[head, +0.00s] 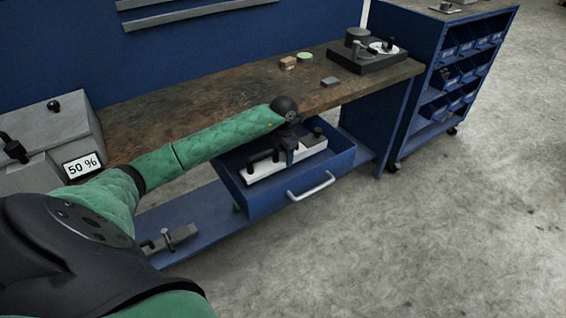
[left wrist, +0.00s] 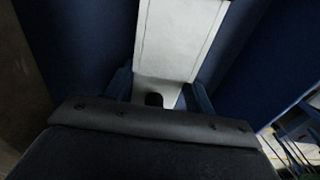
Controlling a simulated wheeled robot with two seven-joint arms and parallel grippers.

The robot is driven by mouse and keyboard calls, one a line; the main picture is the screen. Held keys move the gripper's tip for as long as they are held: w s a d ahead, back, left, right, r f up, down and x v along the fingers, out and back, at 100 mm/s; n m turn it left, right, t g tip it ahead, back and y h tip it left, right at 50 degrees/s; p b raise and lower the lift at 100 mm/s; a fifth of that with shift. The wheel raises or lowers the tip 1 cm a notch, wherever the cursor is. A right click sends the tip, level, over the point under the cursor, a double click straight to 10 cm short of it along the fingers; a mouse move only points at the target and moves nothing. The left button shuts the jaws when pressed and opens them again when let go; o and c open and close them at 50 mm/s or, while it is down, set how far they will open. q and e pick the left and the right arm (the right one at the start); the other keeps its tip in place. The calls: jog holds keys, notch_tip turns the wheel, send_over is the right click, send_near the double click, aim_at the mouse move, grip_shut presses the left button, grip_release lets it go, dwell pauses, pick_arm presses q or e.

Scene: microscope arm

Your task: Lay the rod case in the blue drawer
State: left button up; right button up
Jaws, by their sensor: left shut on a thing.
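The rod case (head: 259,169) is long and whitish with dark fittings on top. It lies lengthwise within the open blue drawer (head: 268,200), between its side walls. I cannot tell whether it touches the drawer floor. My left gripper (head: 286,153) reaches down into the drawer and is shut on the case near its middle. In the left wrist view the pale case (left wrist: 178,40) runs between the fingers (left wrist: 160,88), with blue drawer surfaces on both sides. The gripper hides part of the case. My right gripper is not in view.
The drawer hangs under a worn brown workbench (head: 230,97), its handle (head: 311,186) facing the open floor. A black device (head: 368,58) and small blocks stand on the bench. A grey machine (head: 45,140) stands left; a blue bin cabinet (head: 440,70) stands right. A tool lies on the lower shelf (head: 215,222).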

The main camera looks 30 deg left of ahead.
aim_at(283, 171)
pick_arm(q)
jog(key=shift+f+p, duration=0.45)
jog(key=shift+f, duration=1.7)
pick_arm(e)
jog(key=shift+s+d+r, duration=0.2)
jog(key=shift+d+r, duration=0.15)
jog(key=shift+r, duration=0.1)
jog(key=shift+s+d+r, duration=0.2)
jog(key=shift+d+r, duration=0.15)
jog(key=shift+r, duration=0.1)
pick_arm(q)
jog(key=shift+f, duration=0.1)
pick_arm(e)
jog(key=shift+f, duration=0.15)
pick_arm(q)
jog(key=o, duration=1.6)
jog(key=shift+c, duration=0.2)
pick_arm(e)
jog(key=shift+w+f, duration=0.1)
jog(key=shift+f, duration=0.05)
